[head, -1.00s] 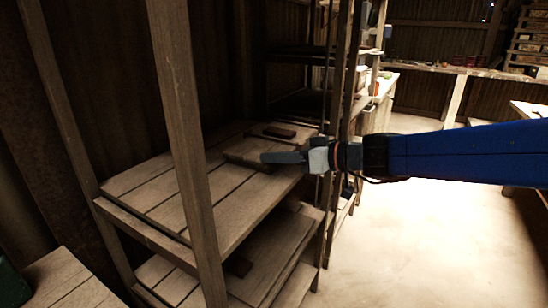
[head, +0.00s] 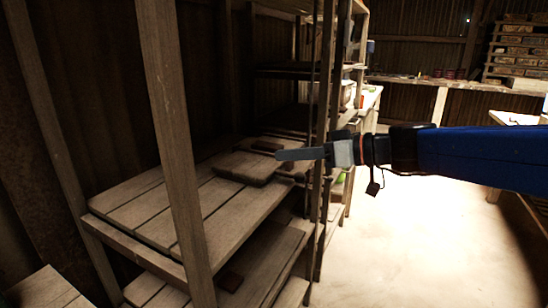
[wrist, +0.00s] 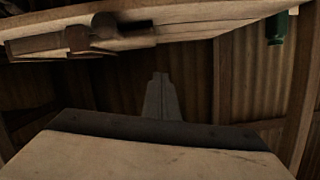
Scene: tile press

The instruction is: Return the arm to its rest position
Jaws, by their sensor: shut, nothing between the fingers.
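My blue arm (head: 480,158) reaches in from the right edge of the head view, roughly level. My gripper (head: 280,154) is shut and empty, and points left. In the picture its fingers lie just above a wooden board on the shelf unit; I cannot tell the exact gap. In the wrist view the closed fingers (wrist: 160,80) show as one narrow grey shape at the centre, with nothing between them.
The wooden shelf unit (head: 145,203) fills the left and centre, with upright posts (head: 172,140) close to my gripper. A flat board (head: 246,168) lies on its shelf. A workbench (head: 440,85) runs along the back. The pale floor (head: 420,250) at right is clear.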

